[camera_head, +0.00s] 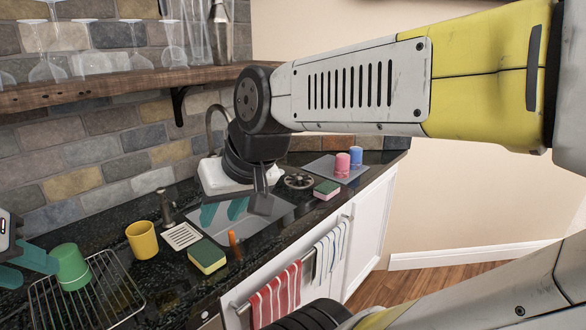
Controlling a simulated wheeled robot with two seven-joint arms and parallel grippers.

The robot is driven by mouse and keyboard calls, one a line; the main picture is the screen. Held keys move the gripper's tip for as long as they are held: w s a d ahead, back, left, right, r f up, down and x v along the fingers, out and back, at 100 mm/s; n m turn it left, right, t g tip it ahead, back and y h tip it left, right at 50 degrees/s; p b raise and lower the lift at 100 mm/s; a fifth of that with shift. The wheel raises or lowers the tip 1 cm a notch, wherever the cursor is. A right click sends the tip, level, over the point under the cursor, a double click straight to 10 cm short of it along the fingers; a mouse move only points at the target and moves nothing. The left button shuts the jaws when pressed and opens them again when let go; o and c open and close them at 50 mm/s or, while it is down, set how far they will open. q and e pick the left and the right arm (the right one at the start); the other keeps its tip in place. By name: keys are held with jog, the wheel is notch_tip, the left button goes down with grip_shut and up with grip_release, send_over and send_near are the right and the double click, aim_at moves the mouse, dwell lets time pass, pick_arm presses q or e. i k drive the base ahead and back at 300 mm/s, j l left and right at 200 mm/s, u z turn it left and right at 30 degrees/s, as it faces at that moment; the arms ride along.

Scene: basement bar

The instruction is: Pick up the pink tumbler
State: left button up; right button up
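The pink tumbler (342,165) stands on a grey mat (319,167) at the far right end of the counter, just in front of a blue tumbler (356,155). My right gripper (223,212) hangs over the sink area, left of the pink tumbler and well apart from it. Its teal fingers are spread with nothing seen between them. My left gripper (24,268) is at the left edge, its teal fingers apart and pointing toward a green cup (72,268); whether they touch it is unclear.
A wire rack (115,282), a yellow cup (142,240), a soap dispenser (167,207) and a sponge (207,256) are on the left counter. Another sponge (327,190) and a round dark item (298,181) lie before the mat. A glass-laden shelf (110,88) hangs above.

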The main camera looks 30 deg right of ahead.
aim_at(342, 167)
jog(key=z, duration=1.55)
jog(key=i+l+u, duration=0.1)
jog(key=u, duration=0.35)
jog(key=i+l+u, duration=0.15)
jog(key=u, duration=0.3)
jog(key=i+l+u, duration=0.15)
jog(key=l, duration=0.3)
jog(key=i+l+u, duration=0.2)
jog(key=l, duration=0.2)
jog(key=l+u, duration=0.15)
jog(key=l, duration=0.3)
jog(key=i+l, duration=0.1)
jog(key=l, duration=0.55)
jog(key=i+l, duration=0.15)
jog(key=l, duration=0.2)
jog(key=u, duration=0.05)
